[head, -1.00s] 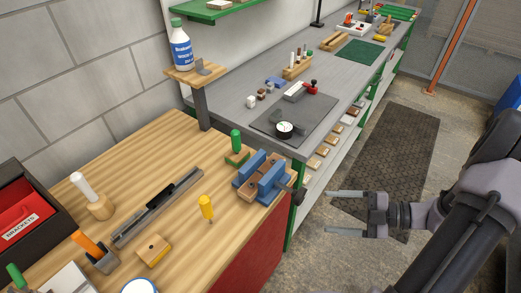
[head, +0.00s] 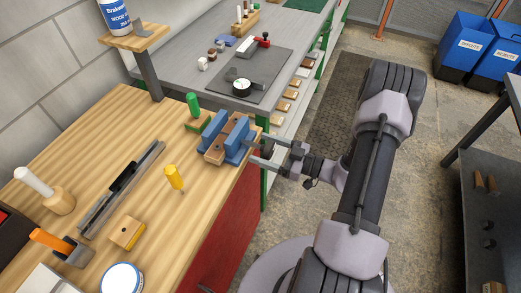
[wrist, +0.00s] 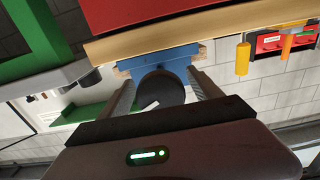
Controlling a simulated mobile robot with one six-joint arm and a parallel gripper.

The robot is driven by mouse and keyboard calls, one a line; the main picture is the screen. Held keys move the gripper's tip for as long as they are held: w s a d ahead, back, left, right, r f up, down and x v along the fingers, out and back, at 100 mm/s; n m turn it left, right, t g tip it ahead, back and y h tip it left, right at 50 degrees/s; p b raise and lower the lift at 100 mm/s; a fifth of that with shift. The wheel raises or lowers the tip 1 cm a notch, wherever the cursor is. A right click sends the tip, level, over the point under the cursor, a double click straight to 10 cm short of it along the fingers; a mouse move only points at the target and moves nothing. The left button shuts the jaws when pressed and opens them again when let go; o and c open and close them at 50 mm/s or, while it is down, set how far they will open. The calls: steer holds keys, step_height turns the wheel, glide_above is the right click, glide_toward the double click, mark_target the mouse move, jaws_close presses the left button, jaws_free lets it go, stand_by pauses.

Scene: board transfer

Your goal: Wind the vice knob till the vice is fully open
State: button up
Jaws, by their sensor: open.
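The vice has two blue jaws (head: 238,141) and stands on a wood-coloured base at the right edge of the wooden bench. Some brown shows between the jaws; how far apart they are is hard to tell. The vice knob (wrist: 160,90) is a dark round disc on the vice's outer side, facing my gripper. My gripper (head: 254,151) is open, with one finger on each side of the knob. In the wrist view the fingers flank the disc, but I cannot tell whether they touch it. In the head view the fingers partly hide the knob.
The wooden bench (head: 107,205) holds a yellow-handled tool (head: 174,177), a green-handled piece (head: 194,105) and a long metal rail (head: 122,188). A grey bench (head: 190,75) with a dial gauge (head: 242,87) stands behind. Open floor lies right of the vice.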

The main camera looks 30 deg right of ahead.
steer(key=shift+w+a, duration=0.35)
steer(key=shift+w, duration=0.1)
steer(key=shift+c, duration=0.4)
steer(key=c, duration=1.3)
steer(key=shift+o, duration=0.2)
steer(key=shift+r, duration=0.1)
